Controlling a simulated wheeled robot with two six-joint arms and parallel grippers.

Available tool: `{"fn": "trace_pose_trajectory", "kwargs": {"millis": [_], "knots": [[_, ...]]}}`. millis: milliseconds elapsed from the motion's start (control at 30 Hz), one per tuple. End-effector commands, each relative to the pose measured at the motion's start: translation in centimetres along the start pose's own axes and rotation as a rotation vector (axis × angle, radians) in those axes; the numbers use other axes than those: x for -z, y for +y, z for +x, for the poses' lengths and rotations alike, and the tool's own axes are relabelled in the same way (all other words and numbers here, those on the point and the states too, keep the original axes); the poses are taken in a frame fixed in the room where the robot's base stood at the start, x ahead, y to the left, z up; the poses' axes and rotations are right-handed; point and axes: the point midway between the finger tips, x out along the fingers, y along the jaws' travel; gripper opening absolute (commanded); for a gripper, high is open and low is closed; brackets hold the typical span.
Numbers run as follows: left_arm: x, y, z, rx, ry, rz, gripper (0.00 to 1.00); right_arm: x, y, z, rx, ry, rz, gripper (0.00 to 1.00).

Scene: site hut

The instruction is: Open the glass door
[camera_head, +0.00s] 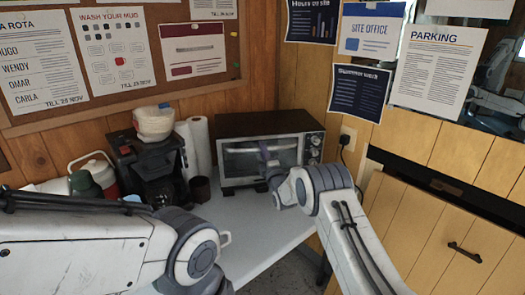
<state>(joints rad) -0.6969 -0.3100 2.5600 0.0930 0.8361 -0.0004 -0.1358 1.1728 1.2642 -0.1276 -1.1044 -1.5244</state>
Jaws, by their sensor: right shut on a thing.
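A small countertop oven (265,124) with a dark top and silver front stands at the back of the white counter. Its glass door (242,160) is upright and looks closed; a narrow gap cannot be ruled out. A bar handle (240,149) runs along the door's upper part. My right gripper (265,152) is at the door front, shut on the handle near its right part; the wrist hides the door's lower right. My left arm crosses the lower left, and its gripper does not show.
The white counter (245,222) is clear in front of the oven. A coffee maker (150,165), a paper roll (200,140), a dark brown cup (200,188) and a jug (97,175) stand to the left. Wooden cabinet panels (430,235) stand at the right.

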Motion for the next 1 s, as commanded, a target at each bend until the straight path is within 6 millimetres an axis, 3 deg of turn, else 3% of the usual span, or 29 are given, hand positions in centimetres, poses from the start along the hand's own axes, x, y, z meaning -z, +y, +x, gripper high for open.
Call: {"fn": "trace_pose_trajectory", "kwargs": {"millis": [367,567,767,1000], "knots": [[0.0,0.0,0.0,0.000,0.000,0.000,0.50,0.0,-0.1,0.0,0.001,-0.001,0.000,0.00],[-0.1,-0.1,1.2,0.000,0.000,0.000,0.50,0.0,-0.5,-0.6,-0.022,-0.001,-0.002,0.00],[-0.2,-0.3,4.3,0.000,0.000,0.000,0.50,0.2,-1.1,-2.2,-0.102,-0.002,-0.013,0.00],[-0.5,-0.7,9.8,0.000,0.000,0.000,0.50,0.6,-1.8,-5.1,-0.259,-0.004,-0.033,0.00]]}}
